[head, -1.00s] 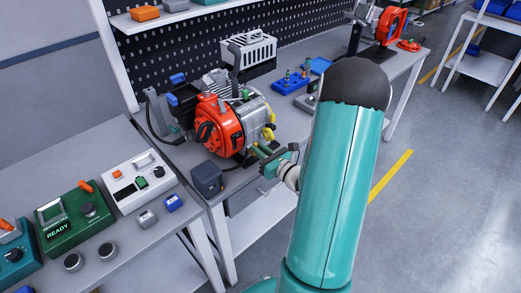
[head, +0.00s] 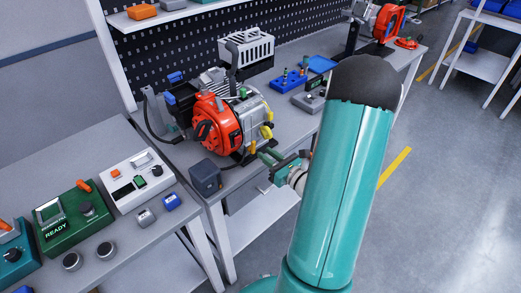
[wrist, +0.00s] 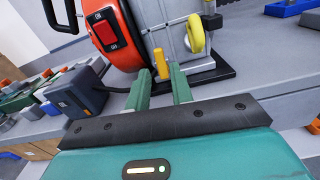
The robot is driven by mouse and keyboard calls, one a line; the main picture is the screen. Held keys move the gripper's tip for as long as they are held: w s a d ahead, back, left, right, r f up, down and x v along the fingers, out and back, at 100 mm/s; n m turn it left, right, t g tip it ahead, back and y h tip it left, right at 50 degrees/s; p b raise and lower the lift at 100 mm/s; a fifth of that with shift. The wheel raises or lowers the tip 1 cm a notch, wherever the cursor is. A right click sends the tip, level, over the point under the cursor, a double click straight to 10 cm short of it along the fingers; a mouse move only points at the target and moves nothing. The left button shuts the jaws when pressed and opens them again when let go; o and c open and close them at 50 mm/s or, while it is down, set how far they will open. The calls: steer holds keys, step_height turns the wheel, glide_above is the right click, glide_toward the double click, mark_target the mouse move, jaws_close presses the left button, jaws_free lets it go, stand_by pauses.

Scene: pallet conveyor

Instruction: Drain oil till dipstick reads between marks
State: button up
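In the wrist view the engine (wrist: 181,18) fills the upper middle. A yellow lever (wrist: 160,64) stands low on its front, and a yellow ring handle (wrist: 195,34) sits to the right of it. Both yellow parts show small at the engine's right in the head view. My gripper (head: 268,155) is in front of the engine's lower right. In the wrist view its green fingers (wrist: 159,78) are apart, with the lever appearing between and beyond the tips. The dipstick's reading cannot be made out.
A dark box (head: 206,178) sits at the bench's front left corner. A blue tray with small parts (head: 287,83) lies behind the engine to the right. The left bench holds a green unit reading READY (head: 68,218) and a white control box (head: 137,180). Open floor lies right.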

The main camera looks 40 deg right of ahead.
steer(key=s, duration=0.9)
steer(key=shift+d, duration=0.1)
stand_by(7.0)
